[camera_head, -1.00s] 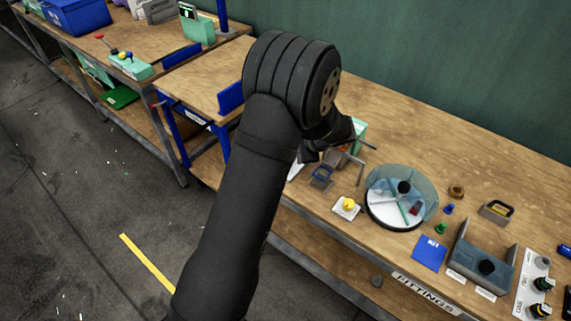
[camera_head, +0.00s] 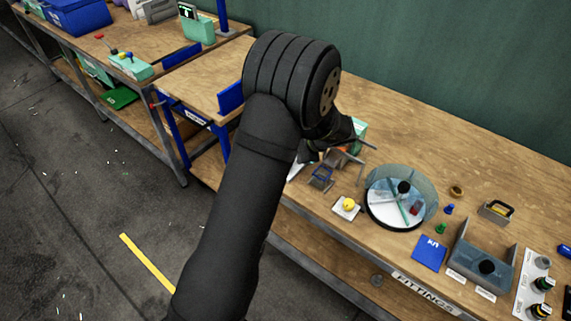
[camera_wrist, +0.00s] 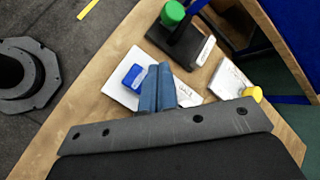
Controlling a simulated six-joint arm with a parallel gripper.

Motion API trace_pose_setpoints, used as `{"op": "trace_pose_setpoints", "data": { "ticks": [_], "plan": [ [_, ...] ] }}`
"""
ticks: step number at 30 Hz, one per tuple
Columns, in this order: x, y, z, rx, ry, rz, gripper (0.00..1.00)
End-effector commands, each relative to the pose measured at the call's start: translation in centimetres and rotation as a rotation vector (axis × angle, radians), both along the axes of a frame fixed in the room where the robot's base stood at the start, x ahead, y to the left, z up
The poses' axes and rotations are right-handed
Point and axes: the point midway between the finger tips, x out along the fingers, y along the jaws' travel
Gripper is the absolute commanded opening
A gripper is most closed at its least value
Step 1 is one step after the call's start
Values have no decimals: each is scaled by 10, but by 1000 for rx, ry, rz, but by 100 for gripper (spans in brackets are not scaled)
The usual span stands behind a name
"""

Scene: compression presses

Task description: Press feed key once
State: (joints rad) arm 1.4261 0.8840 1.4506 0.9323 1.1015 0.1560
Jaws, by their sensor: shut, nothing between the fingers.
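In the wrist view a blue key (camera_wrist: 133,76) sits on a white plate (camera_wrist: 116,92) on the wooden bench. I cannot read a label that marks any key as the feed key. My gripper (camera_wrist: 158,68) is shut and empty, with its fingertips over the plate just right of the blue key. I cannot tell whether the tips touch anything. A yellow button (camera_wrist: 252,93) on another white plate (camera_wrist: 229,78) is to the right; a yellow button on a white base also shows in the head view (camera_head: 348,203). My arm hides the blue key in the head view.
A green knob (camera_wrist: 172,12) stands on a dark base (camera_wrist: 182,45) beyond my fingertips. In the head view, a round clear-covered dish (camera_head: 384,215), a blue card (camera_head: 429,253) and a grey bracket (camera_head: 470,258) lie to the right. The bench's front edge is close.

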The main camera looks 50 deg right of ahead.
Motion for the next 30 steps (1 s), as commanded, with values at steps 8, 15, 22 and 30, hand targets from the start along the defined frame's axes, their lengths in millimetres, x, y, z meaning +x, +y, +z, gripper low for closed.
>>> {"op": "trace_pose_setpoints", "data": {
  "ticks": [8,15,22,30],
  "plan": [
    [0,0,0,0,0,0,0],
    [0,0,-1,0,0,0,0],
    [0,0,-8,0,0,0,0],
    [0,0,-9,0,0,0,0]
  ]
}}
